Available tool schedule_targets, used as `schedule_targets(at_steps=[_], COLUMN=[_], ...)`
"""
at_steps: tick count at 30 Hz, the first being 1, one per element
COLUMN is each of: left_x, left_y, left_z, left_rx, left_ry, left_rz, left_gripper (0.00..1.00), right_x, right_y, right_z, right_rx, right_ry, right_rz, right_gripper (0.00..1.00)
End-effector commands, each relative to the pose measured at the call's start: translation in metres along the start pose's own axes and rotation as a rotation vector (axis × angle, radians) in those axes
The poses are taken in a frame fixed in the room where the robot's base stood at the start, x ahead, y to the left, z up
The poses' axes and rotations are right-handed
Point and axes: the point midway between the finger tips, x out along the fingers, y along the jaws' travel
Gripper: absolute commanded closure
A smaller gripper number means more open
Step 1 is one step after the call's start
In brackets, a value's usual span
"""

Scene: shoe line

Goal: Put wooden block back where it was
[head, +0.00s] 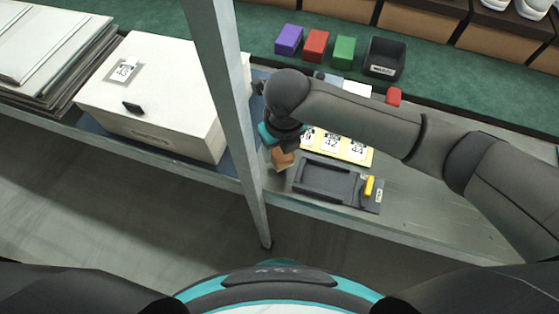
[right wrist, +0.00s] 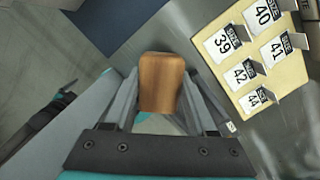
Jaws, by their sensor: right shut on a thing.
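The wooden block (right wrist: 161,82) is brown with rounded corners and sits between the fingers of my right gripper (right wrist: 160,100) in the right wrist view. In the head view the block (head: 282,159) hangs just below my right gripper (head: 279,147), near the front edge of the grey bench, beside the metal post. My right gripper is shut on it. In the head view I cannot tell whether the block clears the bench front edge. My left gripper is not in view.
A dark tray (head: 326,178) with a yellow handle (head: 369,186) lies right of the block. A yellow board (head: 355,152) of size cards is behind it. A metal post (head: 228,100) and white box (head: 150,100) stand left. Purple, red and green blocks (head: 344,50) stand at the back.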

Motion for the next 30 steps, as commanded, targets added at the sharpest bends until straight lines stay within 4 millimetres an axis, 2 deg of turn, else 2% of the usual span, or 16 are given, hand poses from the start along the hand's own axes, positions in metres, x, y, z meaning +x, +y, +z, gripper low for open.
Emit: schedule_targets(at_steps=[5,13,24,25,30], left_x=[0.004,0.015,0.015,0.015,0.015], left_y=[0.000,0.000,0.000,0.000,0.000], left_z=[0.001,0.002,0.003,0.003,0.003], left_rx=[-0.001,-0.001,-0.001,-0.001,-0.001], left_ry=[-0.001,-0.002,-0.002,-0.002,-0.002], left_rz=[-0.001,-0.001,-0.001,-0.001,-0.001], left_gripper=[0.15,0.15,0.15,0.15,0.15], right_x=[0.012,0.049,0.052,0.053,0.052], right_y=[0.000,0.000,0.000,0.000,0.000], right_z=[-0.002,-0.006,-0.006,-0.006,-0.006], right_rx=[0.001,0.002,0.001,0.001,0.001], right_ry=[0.000,0.001,-0.001,-0.001,-0.001], right_rz=[0.000,-0.001,0.000,0.000,0.000], right_gripper=[0.87,0.87,0.87,0.42,0.23])
